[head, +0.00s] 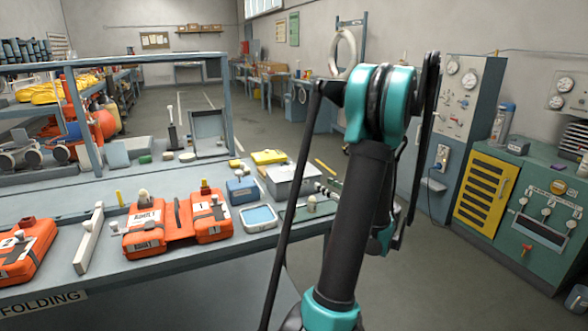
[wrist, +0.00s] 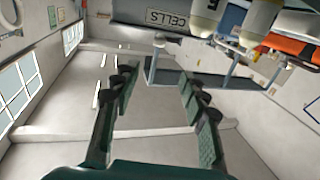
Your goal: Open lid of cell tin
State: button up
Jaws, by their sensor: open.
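A grey tin marked CELLS (wrist: 140,14) shows at the top edge of the wrist view, partly cut off by the frame. Whether its lid is open or shut cannot be told there. My gripper (wrist: 156,75) is open and empty, its two dark green fingers spread apart below the tin in that picture and not touching it. In the head view a grey box (head: 290,186) stands on the bench left of my arm; it may be the same tin, but no label is readable. My gripper cannot be made out in the head view.
Orange breathing sets (head: 143,230) lie along the front of the bench (head: 60,205). A small blue box (head: 242,190) and a blue-windowed tray (head: 258,217) sit near the grey box. A green cabinet (head: 530,215) stands at the right. Open floor lies behind the bench.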

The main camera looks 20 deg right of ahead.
aim_at(299, 170)
jog(key=x, duration=1.7)
jog(key=shift+w, duration=0.25)
jog(key=shift+c, duration=0.5)
grip_shut()
